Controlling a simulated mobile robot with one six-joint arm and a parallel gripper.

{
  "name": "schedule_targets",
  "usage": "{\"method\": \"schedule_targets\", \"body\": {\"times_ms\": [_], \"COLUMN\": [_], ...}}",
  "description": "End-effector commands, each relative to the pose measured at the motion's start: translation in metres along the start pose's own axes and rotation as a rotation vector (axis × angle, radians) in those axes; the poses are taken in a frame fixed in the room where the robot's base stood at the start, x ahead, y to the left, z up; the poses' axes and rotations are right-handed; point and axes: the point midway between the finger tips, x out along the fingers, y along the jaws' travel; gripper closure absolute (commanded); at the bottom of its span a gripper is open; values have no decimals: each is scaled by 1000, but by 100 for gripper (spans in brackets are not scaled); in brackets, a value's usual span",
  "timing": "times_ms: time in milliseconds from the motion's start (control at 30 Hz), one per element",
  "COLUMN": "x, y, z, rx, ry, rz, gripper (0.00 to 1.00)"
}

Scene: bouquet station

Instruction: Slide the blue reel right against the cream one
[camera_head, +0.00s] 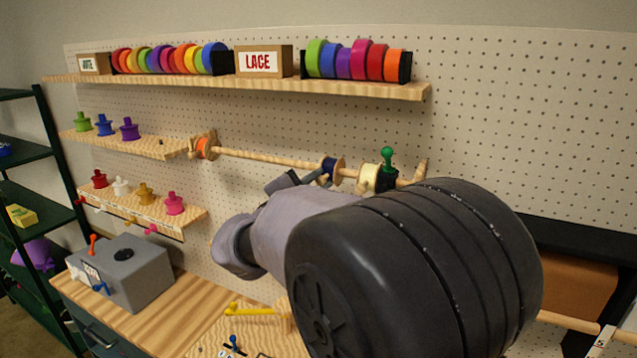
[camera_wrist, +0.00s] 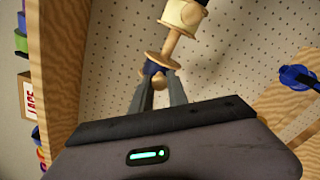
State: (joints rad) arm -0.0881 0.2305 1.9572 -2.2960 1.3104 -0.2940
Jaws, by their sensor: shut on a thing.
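The blue reel (camera_head: 331,168) with wooden flanges sits on a wooden rod (camera_head: 265,158) fixed across the pegboard. The cream reel (camera_head: 369,178) is on the same rod to its right, and a stretch of bare rod shows between them. In the wrist view the blue reel (camera_wrist: 154,68) lies between my fingertips, and the cream reel (camera_wrist: 182,16) is above, apart from it. My gripper (camera_wrist: 157,82) is shut on the blue reel, its fingers covering part of it. In the head view my gripper (camera_head: 318,178) reaches the reel from below left.
An orange reel (camera_head: 206,146) sits near the rod's left end. A green knob (camera_head: 388,158) and a dark part stand just right of the cream reel. Above is a shelf (camera_head: 240,84) with ribbon rolls and a LACE box (camera_head: 263,61). Small shelves with coloured spools are at left.

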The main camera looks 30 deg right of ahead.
Motion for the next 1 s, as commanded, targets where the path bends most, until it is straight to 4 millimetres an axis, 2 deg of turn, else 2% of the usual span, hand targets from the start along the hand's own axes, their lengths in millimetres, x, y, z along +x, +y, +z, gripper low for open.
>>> {"method": "schedule_targets", "body": {"times_ms": [233, 500, 833, 867, 933, 1000], "x": [0, 0, 0, 0, 0, 0], "y": [-4, -30, -29, -29, -29, -29], "z": [3, 36, 41, 41, 40, 40], "rx": [1, 2, 1, 1, 1, 1], "ry": [-1, -2, -1, -1, -1, 0], "rz": [0, 0, 0, 0, 0, 0], "gripper": [100, 100, 100, 74, 61, 58]}}
